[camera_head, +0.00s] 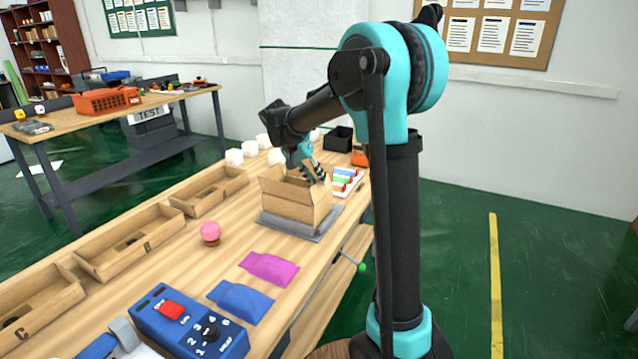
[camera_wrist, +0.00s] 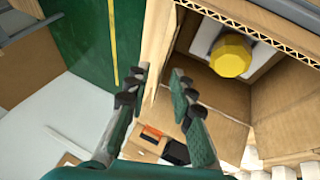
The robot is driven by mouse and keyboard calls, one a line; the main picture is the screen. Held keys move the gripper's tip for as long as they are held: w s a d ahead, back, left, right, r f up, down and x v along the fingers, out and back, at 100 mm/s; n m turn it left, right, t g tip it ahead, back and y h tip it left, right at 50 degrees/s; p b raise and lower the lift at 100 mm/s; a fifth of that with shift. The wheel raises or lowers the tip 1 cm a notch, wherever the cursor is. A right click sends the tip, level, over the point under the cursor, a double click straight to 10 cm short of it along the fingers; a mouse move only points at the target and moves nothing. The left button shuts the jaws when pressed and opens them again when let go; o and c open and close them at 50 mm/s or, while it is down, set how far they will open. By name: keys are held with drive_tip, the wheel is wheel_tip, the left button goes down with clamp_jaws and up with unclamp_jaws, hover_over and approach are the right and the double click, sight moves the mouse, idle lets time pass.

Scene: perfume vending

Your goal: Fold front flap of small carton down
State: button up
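The small carton (camera_head: 296,205) stands upright on a grey mat near the table's right edge, its top open and flaps raised. In the wrist view I look into the carton (camera_wrist: 210,135), where a yellow-capped item (camera_wrist: 231,56) sits in a white insert. My gripper (camera_head: 314,178) is at the carton's right side in the head view. In the wrist view its fingers (camera_wrist: 159,74) are apart, one on either side of a raised cardboard flap (camera_wrist: 156,48), and a gap shows between them. Whether either finger touches the flap is unclear. The item is hidden in the head view.
A white rack with coloured pieces (camera_head: 346,181) and a black box (camera_head: 338,139) stand close beyond the carton. White cubes (camera_head: 249,148) line the far table edge. Shallow wooden trays (camera_head: 130,240) are at left. Pink (camera_head: 269,268) and blue (camera_head: 241,302) pouches lie in front.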

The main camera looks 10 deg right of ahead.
drive_tip(key=shift+x, duration=1.05)
clamp_jaws()
